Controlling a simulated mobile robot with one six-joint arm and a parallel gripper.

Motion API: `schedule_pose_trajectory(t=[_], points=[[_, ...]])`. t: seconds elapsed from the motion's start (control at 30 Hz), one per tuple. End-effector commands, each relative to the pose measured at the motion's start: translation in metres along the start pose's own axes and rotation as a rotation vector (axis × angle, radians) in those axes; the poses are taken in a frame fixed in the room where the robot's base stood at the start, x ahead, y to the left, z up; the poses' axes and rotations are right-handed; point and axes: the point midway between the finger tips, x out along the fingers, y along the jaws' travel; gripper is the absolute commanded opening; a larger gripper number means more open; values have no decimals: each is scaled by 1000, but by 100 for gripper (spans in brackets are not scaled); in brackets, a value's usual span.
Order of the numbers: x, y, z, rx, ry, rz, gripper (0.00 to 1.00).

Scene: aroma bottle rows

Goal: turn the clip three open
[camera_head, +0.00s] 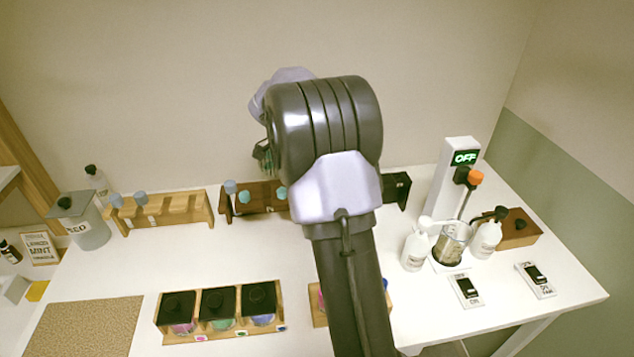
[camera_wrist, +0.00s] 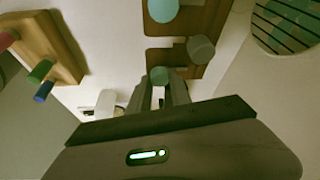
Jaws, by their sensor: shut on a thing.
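My gripper (camera_wrist: 166,88) shows in the wrist view, with its two fingers closed on a teal round-ended clip (camera_wrist: 158,75) at the edge of a dark brown wooden rack (camera_wrist: 218,28). A grey clip (camera_wrist: 200,48) and a pale blue clip (camera_wrist: 163,10) stand on the same rack, apart from the fingers. No number on the clips is readable.
A light wooden rack (camera_head: 165,213) with blue-grey clips stands left of the dark rack. A wooden box of black-lidded jars (camera_head: 217,336) is in front. White bottles (camera_head: 415,250) and a post reading OFF (camera_head: 446,180) stand right. The middle left table is clear.

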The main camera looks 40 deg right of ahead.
Motion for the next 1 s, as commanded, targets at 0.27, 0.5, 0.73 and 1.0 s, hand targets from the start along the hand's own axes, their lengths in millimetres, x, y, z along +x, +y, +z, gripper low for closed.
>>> schedule_pose_trajectory(t=[0.27,0.5,0.73,1.0], points=[[0,0,0,0,-1,1,46],[-6,0,0,0,0,-1,46],[-75,-1,-2,0,-1,-4,46],[-154,0,-1,0,-1,-2,46]])
